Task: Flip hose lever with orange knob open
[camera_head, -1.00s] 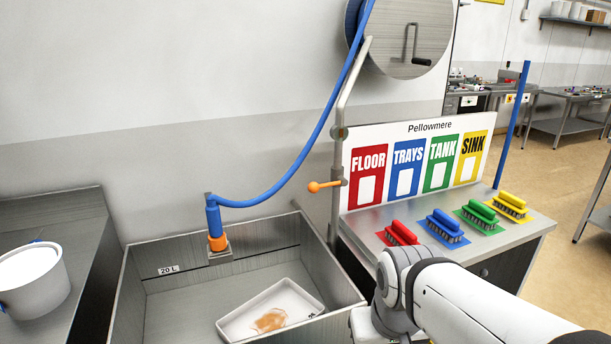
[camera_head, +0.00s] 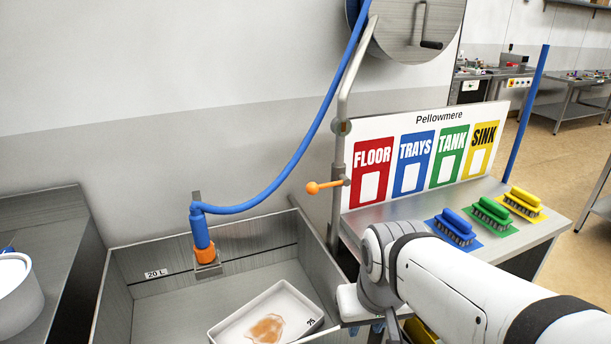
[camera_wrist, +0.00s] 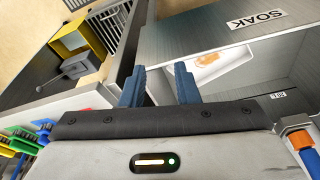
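The lever with the orange knob (camera_head: 312,188) sticks out to the left from the grey standpipe (camera_head: 338,200) beside the sink. Its orange arm lies roughly level, across the pipe. A blue hose (camera_head: 285,180) runs from the reel down to a blue spray nozzle (camera_head: 200,228) with an orange collar, held at the sink's back wall. My gripper (camera_wrist: 160,85) has two blue fingers, apart with nothing between them, over the sink edge in the wrist view. The lever does not show in the wrist view. In the head view my arm reaches in from lower right, below and right of the lever.
The sink (camera_head: 225,282) holds a white tray (camera_head: 268,318) with an orange stain. A sign board (camera_head: 400,128) and blue, green and yellow brushes (camera_head: 490,213) stand right of the pipe. A white bucket (camera_head: 15,290) is at left. Space around the knob's left is free.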

